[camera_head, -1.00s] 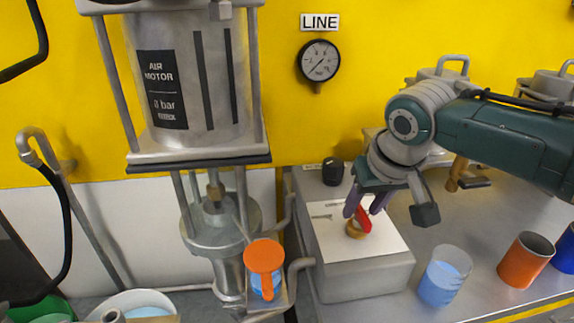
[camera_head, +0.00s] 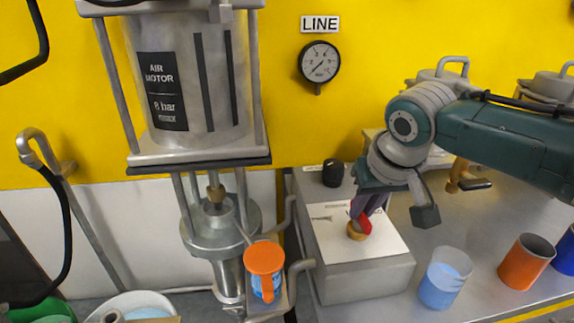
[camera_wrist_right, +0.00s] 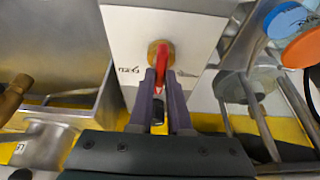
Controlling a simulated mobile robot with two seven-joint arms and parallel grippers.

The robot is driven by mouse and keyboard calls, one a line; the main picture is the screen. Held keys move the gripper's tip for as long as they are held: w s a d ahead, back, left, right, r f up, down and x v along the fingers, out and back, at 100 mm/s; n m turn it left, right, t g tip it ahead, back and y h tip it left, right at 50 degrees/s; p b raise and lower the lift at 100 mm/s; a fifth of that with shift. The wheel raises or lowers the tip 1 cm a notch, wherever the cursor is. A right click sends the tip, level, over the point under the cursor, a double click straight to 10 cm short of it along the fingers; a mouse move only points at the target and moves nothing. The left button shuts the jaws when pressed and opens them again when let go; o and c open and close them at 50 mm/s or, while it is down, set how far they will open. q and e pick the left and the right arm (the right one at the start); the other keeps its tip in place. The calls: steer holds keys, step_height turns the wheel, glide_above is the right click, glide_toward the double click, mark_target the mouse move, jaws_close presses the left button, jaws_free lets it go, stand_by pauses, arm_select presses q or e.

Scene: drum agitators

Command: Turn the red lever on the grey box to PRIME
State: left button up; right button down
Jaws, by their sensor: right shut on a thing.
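The grey box (camera_head: 365,285) stands on the metal bench, with a white plate (camera_head: 392,240) on its top. The red lever (camera_head: 365,224) sits on a round brass base (camera_head: 355,232) on that plate. My right gripper (camera_head: 366,208) reaches down from above and is shut on the lever. The right wrist view shows its two purple fingers (camera_wrist_right: 163,76) on either side of the red lever (camera_wrist_right: 165,55), whose tip shows between them. Small dark lettering is on the plate, but I cannot read PRIME, and the fingers may hide some marks. My left gripper is not in view.
A black knob (camera_head: 333,173) is at the box's back edge. A clear cup of blue liquid (camera_head: 444,278) and an orange cup (camera_head: 526,261) stand right of the box. The air motor pump (camera_head: 200,90) and an orange-lidded cup (camera_head: 265,265) are to the left.

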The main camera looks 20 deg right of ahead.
steer(key=shift+n, duration=0.3)
steer(key=shift+d+n+y, duration=0.1)
steer(key=shift+n+y, duration=0.2)
steer(key=shift+n, duration=0.2)
steer(key=n+y, duration=0.1)
steer(key=n, duration=0.1)
steer(key=shift+f+n, duration=0.1)
steer(key=shift+n, duration=0.2)
steer(key=n+y+b, duration=0.1)
steer(key=n, duration=0.2)
steer(key=shift+d, duration=0.15)
steer(key=shift+n+y+b, duration=0.4)
steer(key=shift+n+b, duration=0.45)
steer(key=shift+n, duration=0.05)
steer(key=c, duration=0.9)
jaws_free()
steer(key=shift+o, duration=0.2)
